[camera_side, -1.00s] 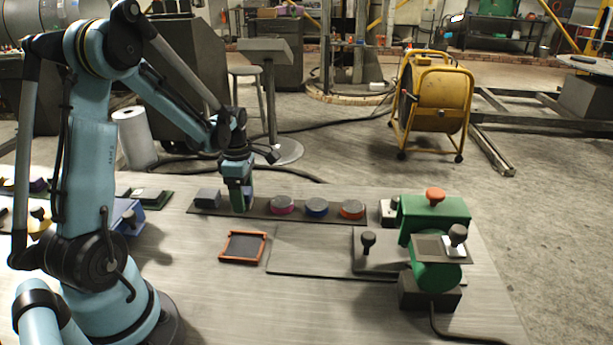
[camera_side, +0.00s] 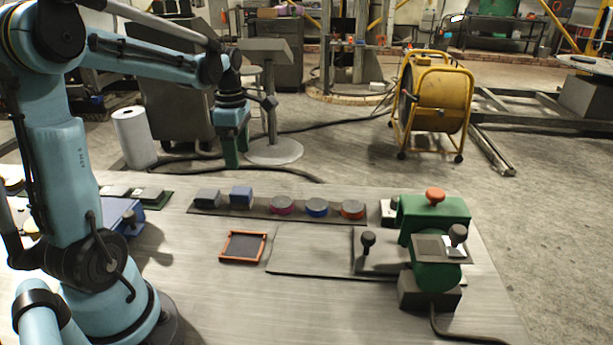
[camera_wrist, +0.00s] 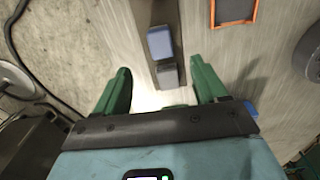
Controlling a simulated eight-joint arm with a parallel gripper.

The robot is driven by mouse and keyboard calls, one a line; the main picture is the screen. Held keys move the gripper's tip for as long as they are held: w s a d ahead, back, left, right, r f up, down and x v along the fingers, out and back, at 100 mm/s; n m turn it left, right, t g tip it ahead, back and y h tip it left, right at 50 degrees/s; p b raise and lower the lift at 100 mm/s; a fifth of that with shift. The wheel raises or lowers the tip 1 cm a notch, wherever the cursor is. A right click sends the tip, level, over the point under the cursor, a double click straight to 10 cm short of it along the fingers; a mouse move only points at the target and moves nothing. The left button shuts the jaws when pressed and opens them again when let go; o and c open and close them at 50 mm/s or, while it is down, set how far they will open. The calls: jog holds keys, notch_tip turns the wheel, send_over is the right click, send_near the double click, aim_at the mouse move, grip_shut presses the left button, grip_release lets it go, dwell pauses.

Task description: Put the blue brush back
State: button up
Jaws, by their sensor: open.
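The wrist view also shows the blue brush (camera_wrist: 160,42) on the strip, beyond the grey-green block (camera_wrist: 167,75). My gripper (camera_side: 231,160) is raised above the strip with its green fingers pointing down. In the wrist view my gripper (camera_wrist: 160,68) has its fingers wide apart with nothing between them. It touches neither block.
An orange-rimmed tray (camera_side: 243,260) lies in front. A green machine (camera_side: 433,220) stands at the right. The table between is mostly clear.

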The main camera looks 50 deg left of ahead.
jog(key=s+d+m+t, duration=0.3)
jog(key=d+m+t, duration=0.4)
jog(key=d+m, duration=1.3)
jog(key=shift+s+d+r+m, duration=0.2)
jog(key=shift+r+m, duration=0.1)
jog(key=shift+m, duration=3.1)
